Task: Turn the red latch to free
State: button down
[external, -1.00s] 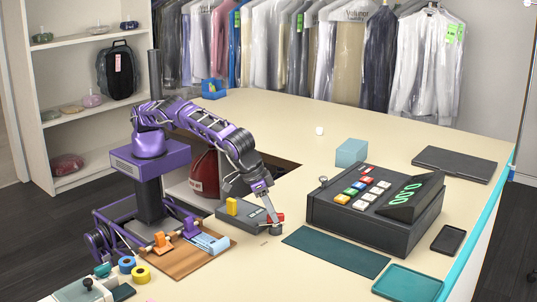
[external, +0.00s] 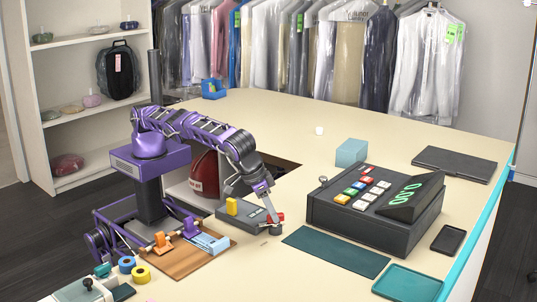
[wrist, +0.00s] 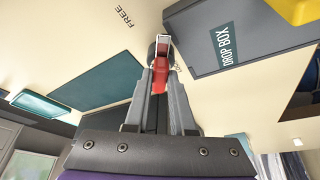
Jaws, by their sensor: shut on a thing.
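The red latch shows in the wrist view (wrist: 160,86) between my two fingers, with its far end at a dark round pivot. In the external view a small part of the red latch (external: 281,216) shows beside my fingertips. My gripper (external: 273,216) points down at the right end of the grey drop box and is shut on the latch. The grey drop box (wrist: 250,45) lies to the right in the wrist view. The printed word FREE (wrist: 125,17) is on the counter, upper left of the latch. The fingers hide part of the latch.
A yellow block (external: 232,206) sits on the drop box. A dark teal mat (external: 335,251) and the cash register (external: 330,215) are to the right. A teal tray (external: 408,283) lies at the front right. An opening in the counter is behind my arm.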

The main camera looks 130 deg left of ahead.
aim_at(265, 223)
jog(key=c, duration=0.8)
grip_release()
jog(key=shift+o, duration=0.2)
jog(key=shift+r, duration=0.1)
jog(key=v, duration=0.5)
jog(key=shift+s+r, duration=0.1)
jog(key=shift+r, duration=0.05)
jog(key=s+d+b, duration=0.6)
jog(key=d, duration=0.3)
jog(key=shift+s+d+f, duration=0.2)
jog(key=shift+s+d, duration=0.15)
jog(key=shift+d, duration=0.05)
